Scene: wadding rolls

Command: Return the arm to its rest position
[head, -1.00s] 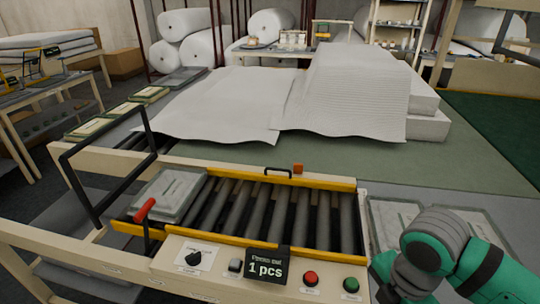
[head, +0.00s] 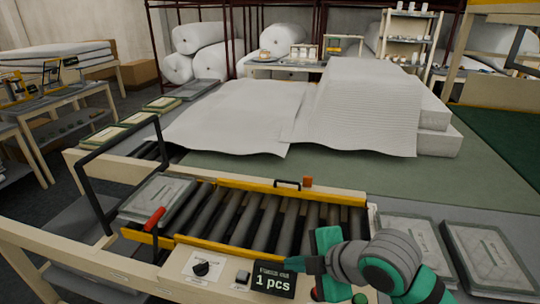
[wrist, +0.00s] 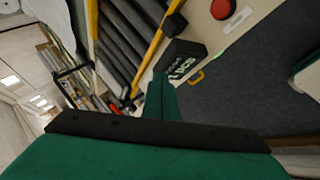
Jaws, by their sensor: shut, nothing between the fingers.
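My green and grey arm reaches in from the lower right of the head view. My gripper (head: 300,266) is at its left end, beside the black "1 pcs" sign (head: 273,281) and in front of the roller bed's yellow rail. In the wrist view, my gripper (wrist: 162,88) shows as one narrow green finger shape, closed and empty. The sign (wrist: 180,61) lies just beyond its tip in that view. My gripper and arm partly hide the right end of the control panel.
A roller conveyor (head: 262,222) carries a grey tray (head: 160,196) at its left end, beside a red-handled lever (head: 154,218). White wadding sheets (head: 245,112) cover the green table behind. Two grey trays (head: 408,240) (head: 490,258) lie at right. The red button (wrist: 222,9) is close by.

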